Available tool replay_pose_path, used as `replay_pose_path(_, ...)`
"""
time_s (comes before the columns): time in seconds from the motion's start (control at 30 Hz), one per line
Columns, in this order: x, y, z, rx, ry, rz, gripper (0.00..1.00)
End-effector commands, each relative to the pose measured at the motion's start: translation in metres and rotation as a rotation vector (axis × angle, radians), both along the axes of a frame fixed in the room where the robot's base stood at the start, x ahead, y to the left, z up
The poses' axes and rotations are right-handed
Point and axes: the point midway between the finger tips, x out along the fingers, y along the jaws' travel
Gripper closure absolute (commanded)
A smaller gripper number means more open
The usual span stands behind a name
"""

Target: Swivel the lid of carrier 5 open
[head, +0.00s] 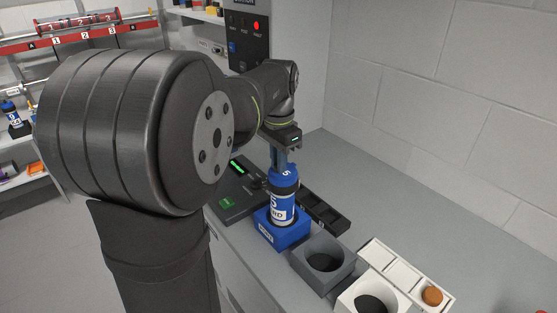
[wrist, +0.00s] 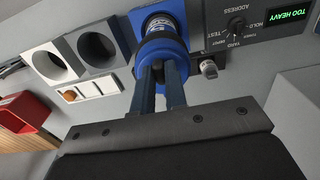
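Carrier 5 (head: 284,197) is a blue cylinder with a white label band and a 5 on its blue lid (head: 286,175). It stands upright in a blue square holder (head: 282,233) on the counter. In the wrist view the carrier's blue top (wrist: 160,46) is at the upper middle. My gripper (head: 281,164) is directly above the lid, pointing down. In the wrist view its two blue fingers (wrist: 161,72) reach the lid, with a narrow gap between them. Whether they pinch a part of the lid is hidden.
A grey console (head: 235,190) is left of the carrier; its display (wrist: 291,20) reads TOO HEAVY. A grey socket block (head: 323,263), a white socket block (head: 373,296) and a white tray with a brown round piece (head: 432,295) are to the right. A dark tray (head: 325,212) lies behind.

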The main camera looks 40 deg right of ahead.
Motion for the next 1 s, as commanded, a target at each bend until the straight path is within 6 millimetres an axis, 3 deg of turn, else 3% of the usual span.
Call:
replay_pose_path(0.47, -0.007, -0.001, 0.000, 0.002, 0.000, 0.137, 1.00)
replay_pose_path(1.0, -0.030, -0.010, 0.000, 0.002, 0.000, 0.628, 1.00)
